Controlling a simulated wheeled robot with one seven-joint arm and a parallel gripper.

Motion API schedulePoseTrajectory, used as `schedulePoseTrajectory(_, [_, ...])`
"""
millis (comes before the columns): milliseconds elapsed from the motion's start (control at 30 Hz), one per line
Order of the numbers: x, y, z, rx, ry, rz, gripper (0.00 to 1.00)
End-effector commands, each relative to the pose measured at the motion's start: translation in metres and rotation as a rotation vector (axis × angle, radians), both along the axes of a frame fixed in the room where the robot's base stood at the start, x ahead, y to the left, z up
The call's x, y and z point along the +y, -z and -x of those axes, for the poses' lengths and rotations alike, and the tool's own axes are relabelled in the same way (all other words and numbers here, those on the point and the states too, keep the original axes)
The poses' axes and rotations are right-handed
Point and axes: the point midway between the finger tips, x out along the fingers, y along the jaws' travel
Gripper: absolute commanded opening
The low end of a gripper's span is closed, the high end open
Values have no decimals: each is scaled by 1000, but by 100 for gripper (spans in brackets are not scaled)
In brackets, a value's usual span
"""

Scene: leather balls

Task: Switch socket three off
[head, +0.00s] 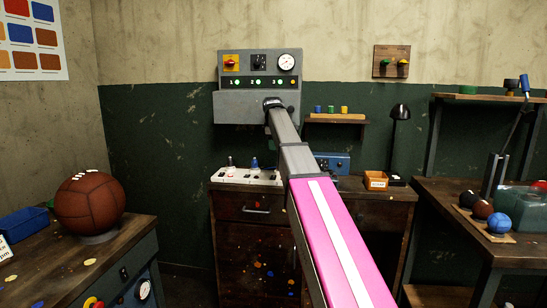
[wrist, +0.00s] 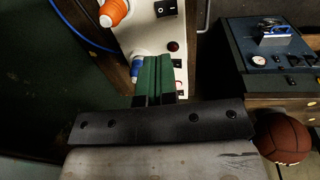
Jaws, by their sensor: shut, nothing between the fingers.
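The white socket strip (head: 262,180) lies on the bench below the wall box. In the head view a blue plug (head: 254,163) stands on it, and my arm hides part of its right end. In the wrist view the strip (wrist: 150,32) runs down the picture, with an orange plug (wrist: 114,12), a blue plug (wrist: 137,70), dark switches (wrist: 165,8) and a red lamp (wrist: 173,46). My gripper (wrist: 156,60) is shut and empty, its green fingers covering part of the strip beside the blue plug. Contact and socket numbers cannot be told. The head view hides the fingers.
A grey wall box (head: 235,105) with a gauge hangs above the bench. A blue box (head: 335,163), an orange-brown container (head: 376,180) and a black lamp (head: 399,125) stand right of the arm. A basketball (head: 90,205) sits on the left bench.

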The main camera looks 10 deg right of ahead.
Motion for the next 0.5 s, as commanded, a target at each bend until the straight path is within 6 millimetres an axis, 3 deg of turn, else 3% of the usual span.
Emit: schedulePoseTrajectory(500, [-4, 93, -10, 2, 0, -1, 0])
